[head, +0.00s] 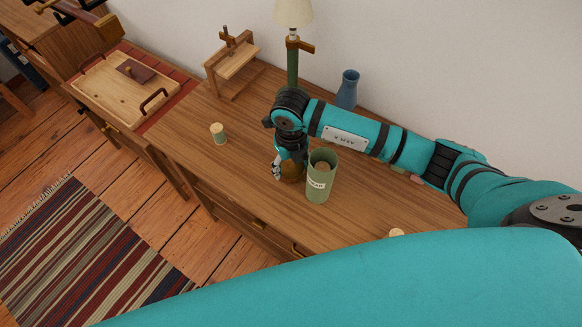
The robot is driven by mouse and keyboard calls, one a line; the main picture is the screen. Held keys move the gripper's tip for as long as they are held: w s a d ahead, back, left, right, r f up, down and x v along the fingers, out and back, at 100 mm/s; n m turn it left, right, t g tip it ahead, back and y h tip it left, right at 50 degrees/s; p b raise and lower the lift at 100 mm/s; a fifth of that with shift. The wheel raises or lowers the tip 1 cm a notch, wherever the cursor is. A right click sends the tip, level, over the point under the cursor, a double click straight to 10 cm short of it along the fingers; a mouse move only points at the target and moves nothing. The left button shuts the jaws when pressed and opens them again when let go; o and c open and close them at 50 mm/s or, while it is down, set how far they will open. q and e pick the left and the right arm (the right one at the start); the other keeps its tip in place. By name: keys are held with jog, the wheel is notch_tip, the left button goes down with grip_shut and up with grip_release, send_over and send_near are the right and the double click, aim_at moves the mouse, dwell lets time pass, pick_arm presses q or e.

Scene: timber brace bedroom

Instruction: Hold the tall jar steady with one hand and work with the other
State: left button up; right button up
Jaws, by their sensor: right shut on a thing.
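A tall green jar (318,188) with a pale label stands upright and open on the wooden desk. Something tan shows inside its mouth. My right gripper (279,168) reaches down from its wrist just left of the green jar. I cannot tell whether the brown object touches the jar. My left gripper is not in view.
A blue vase (347,90), a lamp (292,60) and a small wooden stand (232,66) are at the back. Another tan top (397,233) shows at right. A wooden tray (122,92) lies at left. The desk (190,160) is clear around the left cylinder.

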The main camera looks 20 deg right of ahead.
jog(key=shift+a+r+b, duration=0.2)
jog(key=shift+r, duration=0.3)
jog(key=shift+a+r+b, duration=0.15)
jog(key=shift+r+b, duration=0.05)
jog(key=shift+r, duration=0.3)
pick_arm(q)
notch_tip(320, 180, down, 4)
jog(key=b, duration=0.3)
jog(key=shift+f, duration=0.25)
pick_arm(e)
jog(key=s+a, duration=0.2)
jog(key=a, duration=0.5)
jog(key=s+a+r, duration=0.1)
jog(key=a, duration=0.7)
jog(key=shift+s+r, duration=0.25)
jog(key=shift+s, duration=0.15)
jog(key=shift+d, duration=0.1)
